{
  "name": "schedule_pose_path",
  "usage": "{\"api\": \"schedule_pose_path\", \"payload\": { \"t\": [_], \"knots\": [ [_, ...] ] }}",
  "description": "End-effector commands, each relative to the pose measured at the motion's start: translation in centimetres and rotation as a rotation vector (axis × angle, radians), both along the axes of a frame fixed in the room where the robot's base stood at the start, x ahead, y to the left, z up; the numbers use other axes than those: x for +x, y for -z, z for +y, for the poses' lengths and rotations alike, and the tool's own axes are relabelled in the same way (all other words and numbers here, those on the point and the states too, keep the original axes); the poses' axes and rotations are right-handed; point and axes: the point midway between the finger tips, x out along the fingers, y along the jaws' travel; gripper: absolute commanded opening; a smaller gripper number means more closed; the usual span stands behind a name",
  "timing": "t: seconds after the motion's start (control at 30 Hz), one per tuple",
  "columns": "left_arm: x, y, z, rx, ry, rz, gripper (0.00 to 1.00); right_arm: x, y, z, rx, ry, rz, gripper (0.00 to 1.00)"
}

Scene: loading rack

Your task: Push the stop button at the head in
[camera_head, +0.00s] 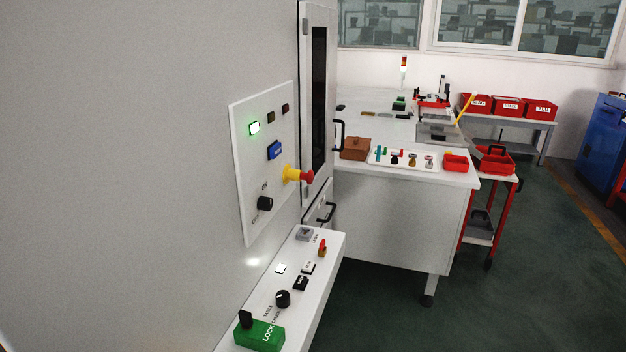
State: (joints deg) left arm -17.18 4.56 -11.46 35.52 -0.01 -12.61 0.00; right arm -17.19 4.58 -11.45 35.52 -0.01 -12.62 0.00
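The stop button (307,176) is a red mushroom head on a yellow base (290,174), standing out from the white control panel (252,200) on the grey cabinet wall. I cannot tell from this view whether it is pressed in. On the same panel are a lit green-white lamp (254,128), a blue button (275,150), two dark lamps and a black rotary knob (265,203). Neither of my grippers is in view.
Below, a white ledge (317,280) juts out with switches, a black knob (283,298) and a green lock block (259,335). A door with a black handle (338,134) is right of the panel. A white workbench (400,225) stands beyond; dark green floor (520,270) is free at right.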

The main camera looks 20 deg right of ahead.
Motion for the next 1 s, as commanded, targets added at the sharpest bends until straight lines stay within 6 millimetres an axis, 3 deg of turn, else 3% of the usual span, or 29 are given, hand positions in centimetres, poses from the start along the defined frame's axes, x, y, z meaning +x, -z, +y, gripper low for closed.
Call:
{"api": "schedule_pose_path", "payload": {
  "t": [0.03,0.3,1.0],
  "knots": [
    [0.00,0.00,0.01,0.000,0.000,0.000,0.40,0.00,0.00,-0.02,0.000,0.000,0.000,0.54],
    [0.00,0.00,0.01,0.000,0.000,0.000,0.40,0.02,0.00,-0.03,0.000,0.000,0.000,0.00],
    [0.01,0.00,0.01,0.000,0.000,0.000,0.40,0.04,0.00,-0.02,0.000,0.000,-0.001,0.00]
  ]
}}
